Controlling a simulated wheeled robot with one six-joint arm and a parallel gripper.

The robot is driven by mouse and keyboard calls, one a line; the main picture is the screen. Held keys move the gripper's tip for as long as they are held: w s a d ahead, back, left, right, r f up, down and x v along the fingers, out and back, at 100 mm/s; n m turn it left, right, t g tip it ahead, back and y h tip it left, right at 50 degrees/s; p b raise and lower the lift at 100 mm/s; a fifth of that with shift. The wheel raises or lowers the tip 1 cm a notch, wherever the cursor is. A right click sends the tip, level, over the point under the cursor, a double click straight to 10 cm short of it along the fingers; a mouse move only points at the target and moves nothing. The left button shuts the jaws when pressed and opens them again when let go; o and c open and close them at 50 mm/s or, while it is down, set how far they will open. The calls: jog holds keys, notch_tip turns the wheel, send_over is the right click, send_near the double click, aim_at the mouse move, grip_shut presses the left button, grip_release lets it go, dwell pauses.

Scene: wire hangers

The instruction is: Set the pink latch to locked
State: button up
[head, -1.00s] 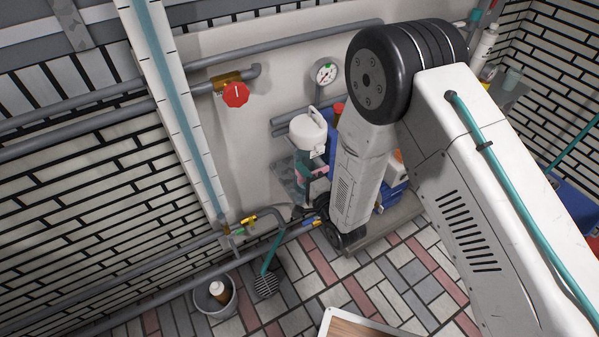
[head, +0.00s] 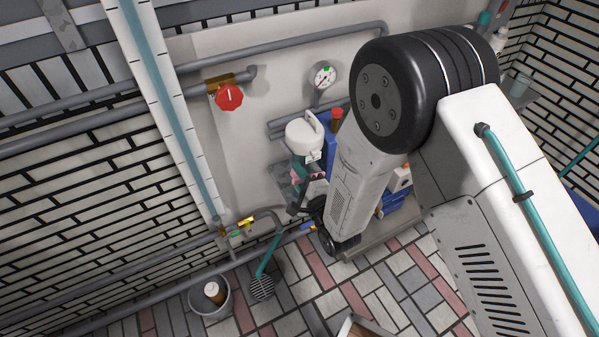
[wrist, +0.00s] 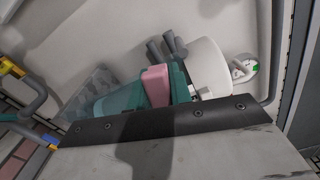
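The pink latch (head: 296,174) sits on the teal body of a white-capped unit (head: 303,137) at the wall panel. In the wrist view the latch (wrist: 155,86) is a pink block against the teal body, beside the white cap (wrist: 208,68). My gripper (head: 300,203) is just below and in front of the latch in the head view, close to the unit. Its fingertips are small and partly hidden there, so I cannot tell whether it is open or touches anything. A dark bolted edge covers the lower wrist view and hides the unit's near side.
A red valve knob (head: 229,97) and a gauge (head: 323,77) are on the wall. Pipes with a yellow-handled valve (head: 246,222) run low at left. A bucket (head: 211,300) and a floor drain (head: 262,288) are below. Blue containers (head: 393,203) stand behind my arm.

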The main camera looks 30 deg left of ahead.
jog(key=o, duration=0.4)
jog(key=shift+w+d, duration=0.1)
jog(key=shift+c, duration=0.2)
jog(key=v, duration=0.7)
jog(key=shift+s+d, duration=0.25)
jog(key=shift+d, duration=0.05)
